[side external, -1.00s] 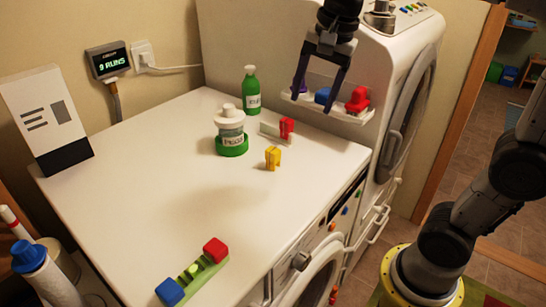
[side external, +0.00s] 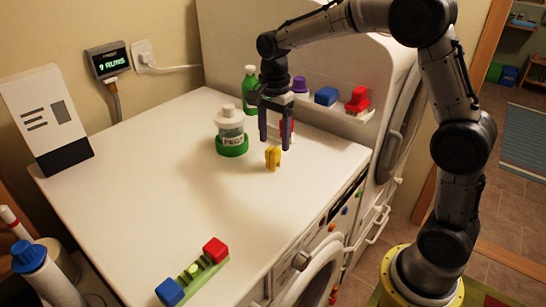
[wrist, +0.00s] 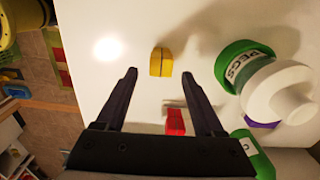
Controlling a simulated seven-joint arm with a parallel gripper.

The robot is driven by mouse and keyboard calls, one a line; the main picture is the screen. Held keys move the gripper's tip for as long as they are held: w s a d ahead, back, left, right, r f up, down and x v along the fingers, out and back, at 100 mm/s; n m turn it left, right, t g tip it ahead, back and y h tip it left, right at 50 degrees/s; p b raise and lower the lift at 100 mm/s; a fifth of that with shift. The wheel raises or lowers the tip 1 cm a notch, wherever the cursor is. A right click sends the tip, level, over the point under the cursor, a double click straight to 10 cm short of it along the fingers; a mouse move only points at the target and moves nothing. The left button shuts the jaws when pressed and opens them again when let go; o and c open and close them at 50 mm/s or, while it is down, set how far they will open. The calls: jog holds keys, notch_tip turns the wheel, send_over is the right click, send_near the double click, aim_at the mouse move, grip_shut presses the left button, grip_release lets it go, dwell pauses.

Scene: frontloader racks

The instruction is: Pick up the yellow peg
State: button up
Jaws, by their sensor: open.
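The yellow peg (side external: 273,158) stands on the white machine top, near its right edge. In the wrist view the yellow peg (wrist: 161,62) lies just beyond the fingertips, between their lines, with nothing held. My gripper (side external: 275,144) points down over the machine top, close to the peg and partly in front of the red peg behind. In the wrist view my gripper (wrist: 162,72) has its two dark fingers wide apart and empty.
A jar labelled PEGS (side external: 231,134) with a green base stands left of the peg. A red peg (wrist: 175,121) on a pale holder is close behind. A green bottle (side external: 250,88) and a shelf of coloured pieces (side external: 345,110) stand farther back.

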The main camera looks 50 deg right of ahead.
aim_at(273, 150)
jog(key=shift+a+f, duration=0.2)
jog(key=shift+f, duration=3)
jog(key=shift+w, duration=0.1)
grip_shut()
